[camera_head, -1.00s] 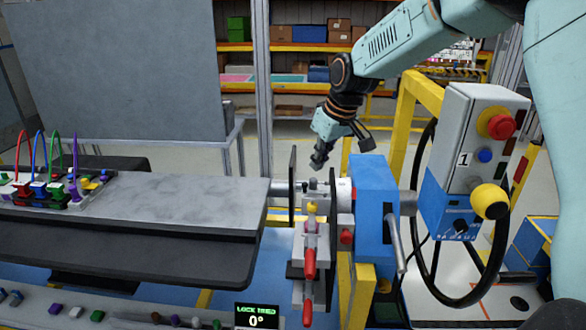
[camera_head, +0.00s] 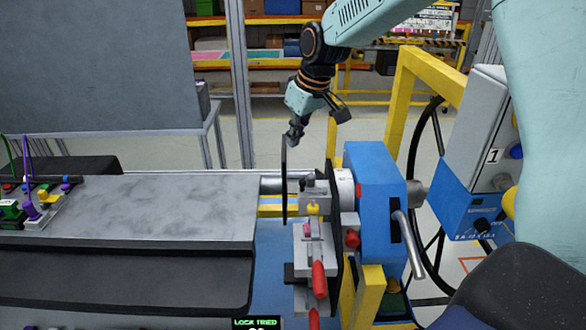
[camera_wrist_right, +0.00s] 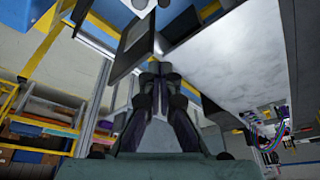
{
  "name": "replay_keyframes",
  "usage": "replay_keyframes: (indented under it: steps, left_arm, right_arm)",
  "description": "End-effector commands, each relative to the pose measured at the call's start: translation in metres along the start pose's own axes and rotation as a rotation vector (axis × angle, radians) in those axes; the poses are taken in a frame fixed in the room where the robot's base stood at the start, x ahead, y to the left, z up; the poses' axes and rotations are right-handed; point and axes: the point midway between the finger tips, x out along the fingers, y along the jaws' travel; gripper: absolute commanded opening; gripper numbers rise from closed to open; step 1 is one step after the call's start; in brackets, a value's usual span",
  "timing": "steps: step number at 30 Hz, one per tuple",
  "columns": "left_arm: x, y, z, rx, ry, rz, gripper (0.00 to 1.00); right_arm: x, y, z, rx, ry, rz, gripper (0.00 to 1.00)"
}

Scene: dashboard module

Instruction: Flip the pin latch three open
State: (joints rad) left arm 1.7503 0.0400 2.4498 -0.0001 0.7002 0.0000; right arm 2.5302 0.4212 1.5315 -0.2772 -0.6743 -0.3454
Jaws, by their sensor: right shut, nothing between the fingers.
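The latch assembly stands right of the grey panel, with grey blocks, a yellow knob (camera_head: 313,208) and red-handled toggle levers. The upper red handle (camera_head: 319,280) points down toward me; a second red handle (camera_head: 314,319) is cut by the bottom edge. I cannot tell which latch is number three. My right gripper (camera_head: 292,138) is shut and empty, above and behind the assembly, near the top of a thin dark upright plate (camera_head: 284,180). In the right wrist view the closed fingertips (camera_wrist_right: 160,70) show close to dark plates and grey parts. My left gripper is out of view.
A blue housing (camera_head: 375,175) with a metal lever (camera_head: 408,243) stands right of the latches. A grey control box (camera_head: 470,150) and yellow frame (camera_head: 398,105) are farther right. The grey panel (camera_head: 140,215) fills the left. A small display (camera_head: 257,323) reads "LOCK TIRED".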

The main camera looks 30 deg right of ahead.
Motion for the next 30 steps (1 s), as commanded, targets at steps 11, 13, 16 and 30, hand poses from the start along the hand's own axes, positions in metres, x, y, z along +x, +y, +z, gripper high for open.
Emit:
replay_keyframes:
  steps: [11,13,16,30]
  left_arm:
    - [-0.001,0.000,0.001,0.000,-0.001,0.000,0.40]
    - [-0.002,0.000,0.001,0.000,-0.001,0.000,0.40]
    - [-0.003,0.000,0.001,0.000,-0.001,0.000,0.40]
    - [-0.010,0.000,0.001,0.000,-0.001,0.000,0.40]
  right_arm:
    - [0.008,-0.002,0.003,0.000,-0.001,0.000,0.00]
    - [0.018,-0.002,0.003,0.000,-0.003,-0.001,0.00]
    - [0.036,-0.002,0.002,0.001,-0.003,0.000,0.00]
    - [0.096,-0.001,0.006,0.003,0.000,-0.001,0.00]
